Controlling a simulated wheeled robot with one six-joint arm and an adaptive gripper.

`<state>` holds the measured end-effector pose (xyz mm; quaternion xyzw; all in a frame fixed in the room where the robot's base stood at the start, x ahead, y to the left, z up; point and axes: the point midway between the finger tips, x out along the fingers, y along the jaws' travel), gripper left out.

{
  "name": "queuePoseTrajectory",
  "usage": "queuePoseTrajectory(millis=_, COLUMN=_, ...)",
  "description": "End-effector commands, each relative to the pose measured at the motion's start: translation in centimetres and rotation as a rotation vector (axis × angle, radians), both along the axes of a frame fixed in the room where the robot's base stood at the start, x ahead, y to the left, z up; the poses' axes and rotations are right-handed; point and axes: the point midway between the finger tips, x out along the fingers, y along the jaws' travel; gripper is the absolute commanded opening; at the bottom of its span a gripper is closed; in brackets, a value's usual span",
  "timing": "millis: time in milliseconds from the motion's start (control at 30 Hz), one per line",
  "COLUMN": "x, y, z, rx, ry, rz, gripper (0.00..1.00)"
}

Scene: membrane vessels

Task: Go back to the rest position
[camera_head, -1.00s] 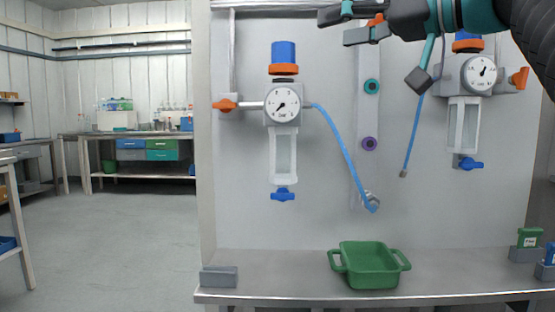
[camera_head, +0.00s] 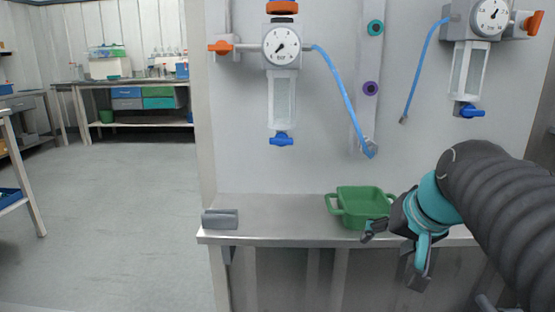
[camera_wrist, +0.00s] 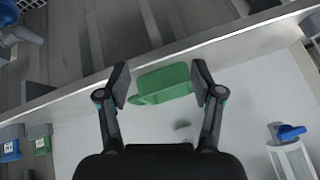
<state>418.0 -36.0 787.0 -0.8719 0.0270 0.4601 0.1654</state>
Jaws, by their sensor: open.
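My gripper (camera_head: 396,252) is low at the right in the head view, in front of the bench edge and beside the green tray. In the wrist view its two fingers (camera_wrist: 160,85) stand wide apart with nothing held between them. The green tray (camera_head: 362,208) sits on the bench with its right end partly hidden by my gripper. It also shows beyond the fingertips in the wrist view (camera_wrist: 165,82).
The steel bench (camera_head: 280,217) carries a grey block (camera_head: 220,219) at its left end. Above it hang the left vessel (camera_head: 282,95), a blue hose (camera_head: 343,95) and the right vessel (camera_head: 468,75). Open floor (camera_head: 110,210) lies at the left.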

Motion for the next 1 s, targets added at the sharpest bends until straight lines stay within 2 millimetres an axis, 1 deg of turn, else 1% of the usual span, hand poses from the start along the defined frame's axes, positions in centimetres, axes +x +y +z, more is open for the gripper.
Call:
queuePoseTrajectory(millis=33, x=-2.0, y=0.3, z=-2.3, rx=-0.04, ry=0.038, rz=0.007, gripper=0.66)
queuePoseTrajectory(millis=100, x=-4.4, y=0.4, z=-5.2, rx=-0.101, ry=0.081, rz=0.022, gripper=0.66)
queuePoseTrajectory(millis=200, x=-7.7, y=0.7, z=-8.7, rx=-0.182, ry=0.127, rz=0.068, gripper=0.66)
queuePoseTrajectory(millis=300, x=-10.5, y=1.3, z=-11.2, rx=-0.24, ry=0.156, rz=0.13, gripper=0.66)
queuePoseTrajectory(millis=333, x=-11.1, y=1.5, z=-11.6, rx=-0.249, ry=0.159, rz=0.144, gripper=0.66)
queuePoseTrajectory(millis=400, x=-12.0, y=2.2, z=-12.0, rx=-0.254, ry=0.152, rz=0.17, gripper=0.66)
queuePoseTrajectory(millis=433, x=-12.2, y=2.4, z=-11.9, rx=-0.254, ry=0.143, rz=0.18, gripper=0.66)
queuePoseTrajectory(millis=500, x=-12.3, y=3.1, z=-11.1, rx=-0.258, ry=0.118, rz=0.196, gripper=0.66)
queuePoseTrajectory(millis=600, x=-12.4, y=3.5, z=-10.8, rx=-0.259, ry=0.106, rz=0.214, gripper=0.66)
queuePoseTrajectory(millis=1000, x=-12.3, y=3.6, z=-10.8, rx=-0.258, ry=0.107, rz=0.218, gripper=0.66)
